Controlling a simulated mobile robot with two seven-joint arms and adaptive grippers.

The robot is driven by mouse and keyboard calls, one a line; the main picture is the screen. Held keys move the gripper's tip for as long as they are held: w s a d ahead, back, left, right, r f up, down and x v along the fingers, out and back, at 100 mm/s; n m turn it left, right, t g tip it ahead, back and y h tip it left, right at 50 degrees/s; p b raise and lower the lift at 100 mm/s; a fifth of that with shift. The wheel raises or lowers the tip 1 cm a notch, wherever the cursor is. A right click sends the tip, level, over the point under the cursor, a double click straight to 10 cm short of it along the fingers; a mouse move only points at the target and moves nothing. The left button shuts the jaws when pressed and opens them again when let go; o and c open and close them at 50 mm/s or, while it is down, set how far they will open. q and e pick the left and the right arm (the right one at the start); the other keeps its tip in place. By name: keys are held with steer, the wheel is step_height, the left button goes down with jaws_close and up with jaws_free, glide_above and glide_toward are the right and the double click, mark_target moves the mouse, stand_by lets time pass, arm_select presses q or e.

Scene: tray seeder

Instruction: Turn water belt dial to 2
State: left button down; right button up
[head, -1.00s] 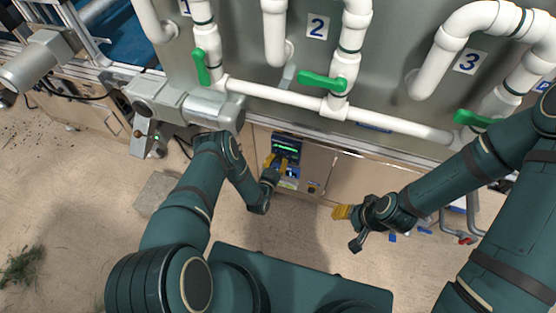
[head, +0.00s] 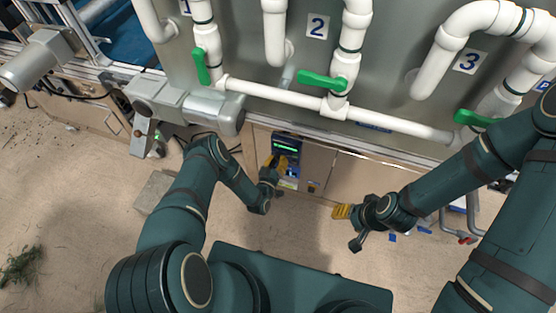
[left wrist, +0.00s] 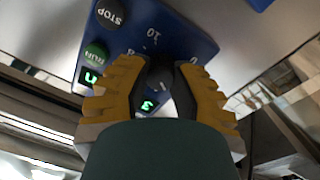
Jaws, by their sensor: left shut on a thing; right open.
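The blue control panel (left wrist: 180,35) shows in the left wrist view with a black STOP button (left wrist: 110,12), a green RUN button (left wrist: 95,55) and the numbers 10 and 0 around a dark dial (left wrist: 160,78). My left gripper (left wrist: 158,75) has its yellow fingers shut on the dial, which they partly hide; I cannot read its setting. In the head view my left gripper (head: 274,165) is at the panel (head: 286,147) with the green-lit display on the cabinet front. My right gripper (head: 341,212) is open and empty, apart from the cabinet.
White pipes with green valve handles (head: 322,82) and number signs run along the grey wall above the panel. A grey motor (head: 185,104) juts out left of the panel. The floor (head: 315,245) between my arms is clear.

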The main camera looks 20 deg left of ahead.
arm_select(q)
steer(key=shift+w+a+r+n+y, duration=0.1)
steer(key=shift+n+y, duration=0.05)
steer(key=shift+n, duration=1)
steer(key=shift+w+a+n+y, duration=0.1)
steer(key=shift+n+y, duration=0.05)
steer(key=shift+n, duration=1)
steer(key=c, duration=0.7)
jaws_free()
steer(key=shift+s+d, duration=0.1)
steer(key=shift+s, duration=0.2)
steer(key=s, duration=0.7)
steer(key=shift+a+f, duration=0.25)
